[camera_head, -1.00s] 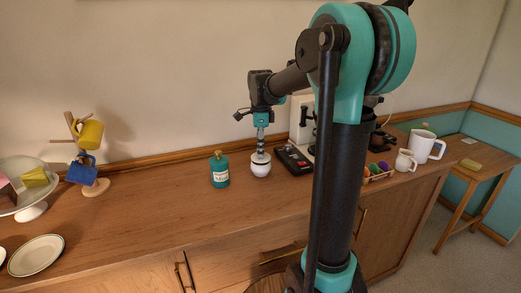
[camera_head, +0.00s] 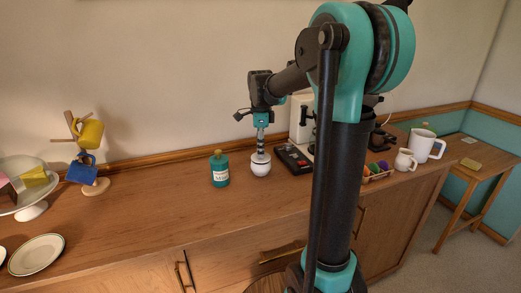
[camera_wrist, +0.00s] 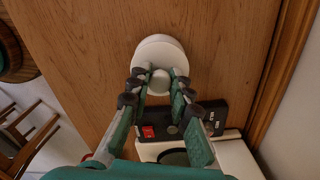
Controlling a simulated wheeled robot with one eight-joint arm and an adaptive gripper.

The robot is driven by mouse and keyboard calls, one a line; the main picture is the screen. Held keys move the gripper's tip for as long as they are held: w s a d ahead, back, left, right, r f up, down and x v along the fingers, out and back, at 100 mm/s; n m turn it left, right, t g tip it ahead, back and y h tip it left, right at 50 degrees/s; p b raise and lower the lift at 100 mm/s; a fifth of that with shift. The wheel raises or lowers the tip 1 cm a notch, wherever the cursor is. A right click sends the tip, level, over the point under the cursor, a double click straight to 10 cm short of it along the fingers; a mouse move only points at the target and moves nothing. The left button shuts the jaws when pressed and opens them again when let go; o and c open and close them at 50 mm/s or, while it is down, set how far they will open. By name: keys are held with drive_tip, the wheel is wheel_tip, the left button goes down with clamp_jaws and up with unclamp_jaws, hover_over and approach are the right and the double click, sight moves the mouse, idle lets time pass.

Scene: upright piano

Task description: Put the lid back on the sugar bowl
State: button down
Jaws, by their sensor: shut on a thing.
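The white sugar bowl (camera_head: 261,170) stands upright on the wooden sideboard, right of the teal bottle. Its white lid (camera_head: 260,157) is at the bowl's mouth, looking level; I cannot tell whether it is fully seated. My gripper (camera_head: 261,150) points straight down over the bowl, shut on the lid's knob. In the wrist view my gripper (camera_wrist: 160,78) has one finger on each side of the round knob of the lid (camera_wrist: 159,53). The lid hides most of the bowl there.
A teal bottle (camera_head: 219,170) stands just left of the bowl. A black device with a red button (camera_head: 294,159) lies close on the right, before a white machine (camera_head: 301,118). A mug tree (camera_head: 93,187) stands farther left. The sideboard's front middle is clear.

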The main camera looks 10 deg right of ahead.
drive_tip(key=c, duration=1.3)
unclamp_jaws()
drive_tip(key=shift+o, duration=0.6)
drive_tip(key=o, duration=0.3)
drive_tip(key=shift+o, duration=0.2)
drive_tip(key=shift+r, duration=3.5)
drive_tip(key=shift+c, duration=0.2)
